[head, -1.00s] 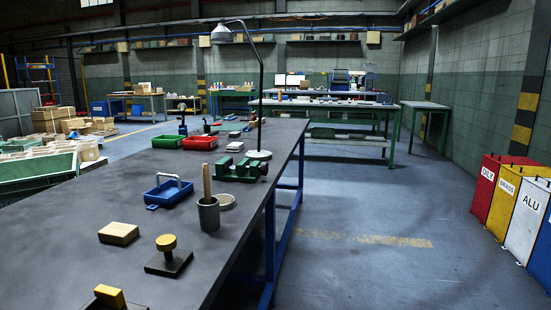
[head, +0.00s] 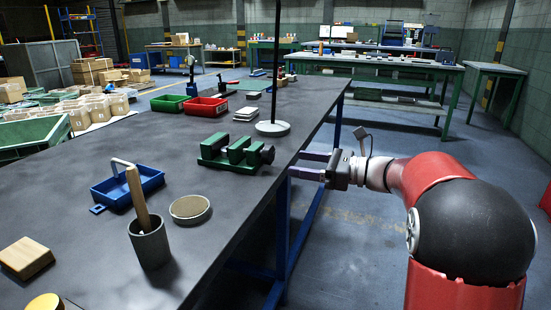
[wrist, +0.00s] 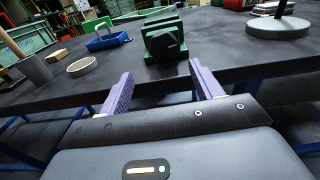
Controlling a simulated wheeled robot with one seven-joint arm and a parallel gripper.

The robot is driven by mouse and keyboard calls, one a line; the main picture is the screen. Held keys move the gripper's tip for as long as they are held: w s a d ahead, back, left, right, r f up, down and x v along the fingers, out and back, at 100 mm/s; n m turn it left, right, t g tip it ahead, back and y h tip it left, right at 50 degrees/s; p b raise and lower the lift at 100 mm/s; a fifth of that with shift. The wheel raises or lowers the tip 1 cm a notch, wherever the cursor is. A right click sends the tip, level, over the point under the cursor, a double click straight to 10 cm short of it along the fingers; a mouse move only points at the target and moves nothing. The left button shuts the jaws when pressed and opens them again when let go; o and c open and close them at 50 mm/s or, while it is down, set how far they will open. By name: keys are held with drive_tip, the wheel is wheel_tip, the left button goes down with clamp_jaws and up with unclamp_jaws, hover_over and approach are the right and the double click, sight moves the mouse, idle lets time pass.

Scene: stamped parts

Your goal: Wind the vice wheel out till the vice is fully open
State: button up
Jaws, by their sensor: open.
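The green vice (head: 228,150) stands on the dark bench near its right edge. Its dark wheel (head: 267,154) is on the right end, facing the bench edge. In the wrist view the vice (wrist: 163,24) is ahead at upper middle, with the black wheel (wrist: 166,43) toward me. There is a gap between the vice's green blocks, but its exact opening is hard to tell. My gripper (head: 297,164) is open and empty, just off the bench edge, right of the wheel. In the wrist view my gripper's (wrist: 160,72) purple fingers are spread, with the wheel beyond and between them, untouched.
A lamp base (head: 272,128) with a tall pole stands close behind the vice. A blue tray (head: 128,187), a grey cup with a stick (head: 150,245) and a round dish (head: 190,209) are nearer on the bench (head: 90,235). Red (head: 206,107) and green (head: 170,103) bins lie behind.

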sight(272, 157)
drive_tip(key=x, duration=0.8)
drive_tip(key=shift+w+d+r, duration=0.15)
drive_tip(key=shift+w+r, duration=0.1)
drive_tip(key=shift+w, duration=0.1)
drive_tip(key=c, duration=1)
drive_tip(key=shift+f, duration=0.1)
